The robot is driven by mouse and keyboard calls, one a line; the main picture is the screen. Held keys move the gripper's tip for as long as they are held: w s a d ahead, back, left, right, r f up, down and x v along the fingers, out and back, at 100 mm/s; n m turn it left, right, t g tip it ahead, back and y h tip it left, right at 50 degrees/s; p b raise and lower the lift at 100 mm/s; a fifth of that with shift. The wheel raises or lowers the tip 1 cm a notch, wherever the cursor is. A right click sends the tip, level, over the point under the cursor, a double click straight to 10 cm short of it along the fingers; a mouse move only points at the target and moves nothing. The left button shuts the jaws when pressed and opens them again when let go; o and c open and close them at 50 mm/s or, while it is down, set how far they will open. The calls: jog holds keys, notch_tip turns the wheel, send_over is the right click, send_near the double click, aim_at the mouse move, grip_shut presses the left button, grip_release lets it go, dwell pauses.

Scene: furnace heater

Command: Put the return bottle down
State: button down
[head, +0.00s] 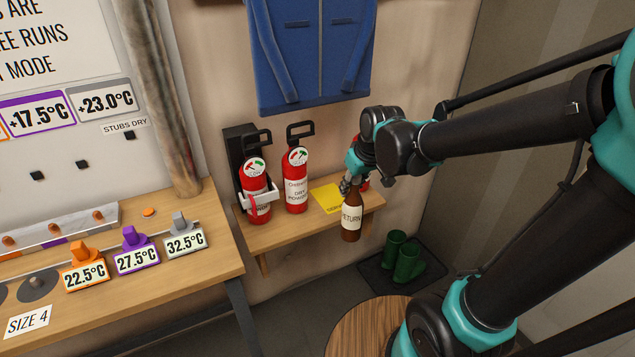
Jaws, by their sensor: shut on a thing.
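The return bottle (352,219) is brown with a white label reading "RETURN". It hangs upright below my gripper (352,186), which is shut on its neck. The bottle appears in front of the right part of a small wooden shelf (275,228). Its base shows lower than the shelf's front edge, and I cannot tell any contact between them. A yellow sheet (326,197) with partly hidden writing lies on the shelf, just left of the bottle. The fingertips are small and partly hidden by the gripper's body.
Two red extinguishers, one in a black bracket (238,160) and one free-standing (296,185), stand on the shelf's left. Green boots (407,262) stand on a dark mat (375,279) below. A workbench (215,262) with temperature-labelled blocks is at left. A round wooden top (362,327) is at the bottom. A blue coat (300,50) hangs above.

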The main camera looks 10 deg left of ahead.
jog(key=w+a+f, duration=0.3)
jog(key=w+a, duration=0.6)
jog(key=w, duration=0.4)
jog(key=shift+w+f, duration=0.3)
jog(key=shift+w, duration=0.05)
jog(key=shift+f, duration=0.1)
jog(key=c, duration=1.3)
grip_release()
